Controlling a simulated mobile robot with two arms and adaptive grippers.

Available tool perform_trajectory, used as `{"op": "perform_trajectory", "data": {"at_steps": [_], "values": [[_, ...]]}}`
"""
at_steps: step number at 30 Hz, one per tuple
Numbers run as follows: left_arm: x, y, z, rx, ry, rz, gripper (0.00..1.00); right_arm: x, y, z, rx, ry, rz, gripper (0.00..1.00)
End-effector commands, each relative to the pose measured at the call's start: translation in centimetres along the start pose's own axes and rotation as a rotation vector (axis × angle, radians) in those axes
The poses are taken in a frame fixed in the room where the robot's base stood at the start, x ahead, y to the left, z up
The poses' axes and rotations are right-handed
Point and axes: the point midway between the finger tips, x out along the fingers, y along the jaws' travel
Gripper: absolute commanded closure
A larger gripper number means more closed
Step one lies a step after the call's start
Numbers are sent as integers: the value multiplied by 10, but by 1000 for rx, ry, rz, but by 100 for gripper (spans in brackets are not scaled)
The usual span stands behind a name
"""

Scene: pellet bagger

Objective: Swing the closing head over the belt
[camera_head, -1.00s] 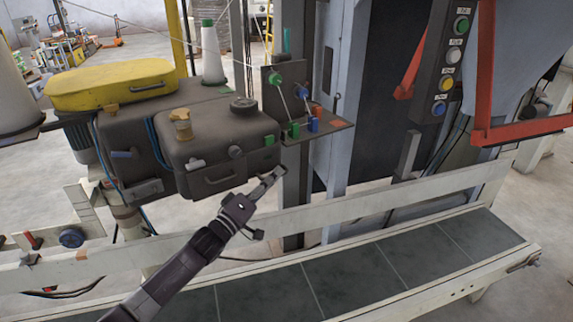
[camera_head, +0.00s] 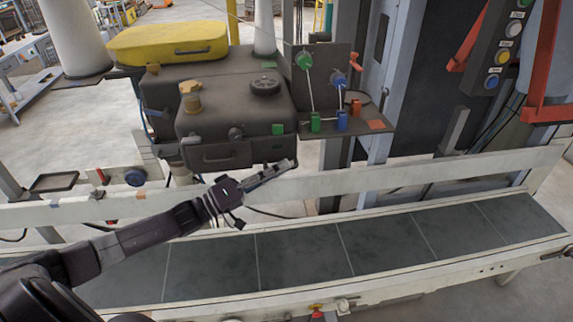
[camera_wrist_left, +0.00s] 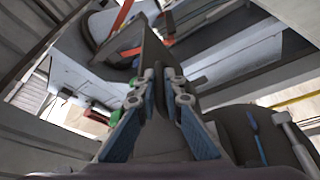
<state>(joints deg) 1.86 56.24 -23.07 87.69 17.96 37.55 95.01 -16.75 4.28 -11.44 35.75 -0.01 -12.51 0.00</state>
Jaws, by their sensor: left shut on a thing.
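The closing head is a dark brown boxed machine (camera_head: 235,118) with a yellow cover (camera_head: 168,40), a black round knob and a front handle (camera_head: 220,156). It hangs just behind the belt's rear rail, at the left of the head view. The belt (camera_head: 300,255) is dark grey, runs across the front and is bare where visible. My left gripper (camera_head: 283,170) is at the lower right front of the head, shut on a part of it. In the left wrist view its fingers (camera_wrist_left: 166,98) close about a dark part; the exact grip spot is unclear. My right gripper is not in view.
A pale rail (camera_head: 340,184) runs between the head and the belt. A plate with green and blue thread guides (camera_head: 330,95) sticks out right of the head. A grey-blue column, button panel (camera_head: 500,50) and red frame (camera_head: 545,110) stand further right.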

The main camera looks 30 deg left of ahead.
Motion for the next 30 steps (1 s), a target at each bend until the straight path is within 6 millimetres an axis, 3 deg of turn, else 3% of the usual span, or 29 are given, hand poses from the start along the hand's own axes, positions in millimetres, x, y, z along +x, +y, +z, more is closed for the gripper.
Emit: {"op": "perform_trajectory", "data": {"at_steps": [5, 6, 8, 18, 22, 30], "values": [[-3, -4, 4, 1, -7, -6, 100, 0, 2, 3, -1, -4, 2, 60], [-3, -4, 4, 1, -7, -7, 91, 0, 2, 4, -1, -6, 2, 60], [-3, -4, 4, 0, -7, -7, 84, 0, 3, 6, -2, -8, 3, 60], [-1, -2, 3, -1, -4, -2, 84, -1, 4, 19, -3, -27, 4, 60], [-3, -2, 3, -2, -4, -2, 84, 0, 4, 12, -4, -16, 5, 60], [-37, -4, 4, -3, -6, -8, 84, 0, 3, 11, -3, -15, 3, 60]]}}
